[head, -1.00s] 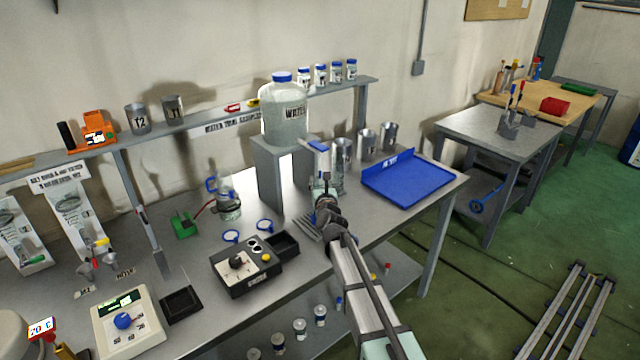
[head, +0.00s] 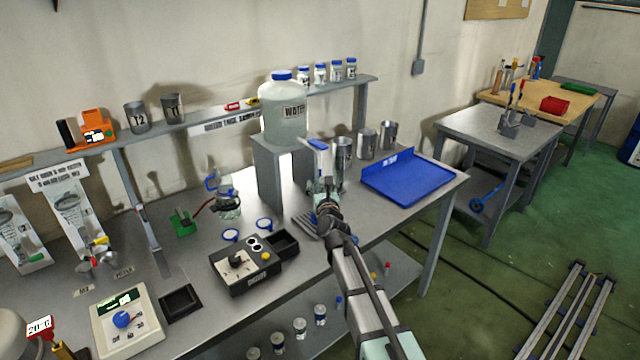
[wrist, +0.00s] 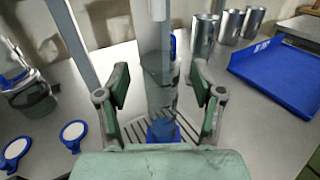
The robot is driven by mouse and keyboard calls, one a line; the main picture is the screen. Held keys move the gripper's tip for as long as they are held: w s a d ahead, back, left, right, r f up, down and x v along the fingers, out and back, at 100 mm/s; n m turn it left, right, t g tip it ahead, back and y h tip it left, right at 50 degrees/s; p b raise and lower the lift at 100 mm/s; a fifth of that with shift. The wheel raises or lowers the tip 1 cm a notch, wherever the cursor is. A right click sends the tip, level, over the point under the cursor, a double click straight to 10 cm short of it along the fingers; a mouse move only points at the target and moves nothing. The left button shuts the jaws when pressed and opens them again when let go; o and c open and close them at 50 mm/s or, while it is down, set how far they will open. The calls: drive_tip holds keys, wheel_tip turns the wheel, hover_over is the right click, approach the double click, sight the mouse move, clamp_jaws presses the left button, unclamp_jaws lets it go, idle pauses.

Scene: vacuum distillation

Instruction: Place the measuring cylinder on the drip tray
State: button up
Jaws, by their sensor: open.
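A clear measuring cylinder (wrist: 160,85) with a blue base (wrist: 163,130) stands upright between my gripper's fingers in the wrist view. My gripper (wrist: 160,95) is open, with one finger on each side of the cylinder and gaps showing.
A water tank (head: 284,112) sits on a grey stand (head: 280,178) to the left. A black control box (head: 240,268) and small blue-rimmed rings (head: 231,236) lie left of the gripper.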

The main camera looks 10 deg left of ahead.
drive_tip(key=b+v, duration=0.1)
drive_tip(key=v, duration=0.7)
drive_tip(key=shift+s, duration=0.35)
idle(0.9)
